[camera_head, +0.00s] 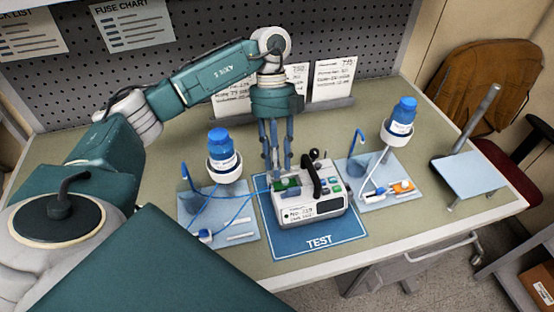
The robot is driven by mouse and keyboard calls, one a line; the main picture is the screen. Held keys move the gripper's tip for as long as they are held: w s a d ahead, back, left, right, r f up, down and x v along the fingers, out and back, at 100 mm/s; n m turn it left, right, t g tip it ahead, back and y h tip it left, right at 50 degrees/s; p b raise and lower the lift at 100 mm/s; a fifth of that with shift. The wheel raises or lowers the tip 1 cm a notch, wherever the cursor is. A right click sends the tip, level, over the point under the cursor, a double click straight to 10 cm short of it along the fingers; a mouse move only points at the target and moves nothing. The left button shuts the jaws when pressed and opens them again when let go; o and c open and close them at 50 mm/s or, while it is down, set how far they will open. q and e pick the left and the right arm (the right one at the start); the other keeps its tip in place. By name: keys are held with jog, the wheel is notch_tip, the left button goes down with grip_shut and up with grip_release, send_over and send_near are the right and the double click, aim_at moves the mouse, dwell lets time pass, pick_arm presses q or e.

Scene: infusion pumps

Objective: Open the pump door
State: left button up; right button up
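The pump (312,211) is a white and dark box with a green screen, coloured buttons and a black handle (311,175) on top. It stands on the blue TEST mat (317,245). Its door cannot be made out clearly as open or shut. My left gripper (280,175) points straight down, with its fingertips at the pump's back left, just behind the green screen and left of the handle. Contact cannot be told. The gap between its fingertips is too small to judge, and nothing is seen held. My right gripper is not in view.
Pale blue mats at left (240,226) and right (398,170) carry tubing and blue-capped bottles (222,142) (404,110). Cards (333,79) stand behind the pump. A tray on a post (470,176) is at far right. The table's front edge is near the TEST mat.

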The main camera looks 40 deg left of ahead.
pick_arm(q)
jog(key=c, duration=0.4)
grip_shut()
jog(key=shift+w+a+r+g+h+p, duration=0.3)
jog(key=shift+w+a+g+h+p, duration=0.35)
jog(key=shift+h, duration=0.25)
jog(key=shift+a+g+h+p, duration=0.15)
jog(key=shift+g+h+p, duration=0.15)
jog(key=shift+g+h, duration=0.2)
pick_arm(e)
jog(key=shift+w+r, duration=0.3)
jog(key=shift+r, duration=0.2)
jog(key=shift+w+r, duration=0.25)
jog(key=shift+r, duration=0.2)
pick_arm(q)
jog(key=o, duration=0.7)
grip_release()
jog(key=shift+o, duration=0.2)
jog(key=v, duration=0.7)
jog(key=shift+r, duration=0.2)
jog(key=shift+f, duration=0.1)
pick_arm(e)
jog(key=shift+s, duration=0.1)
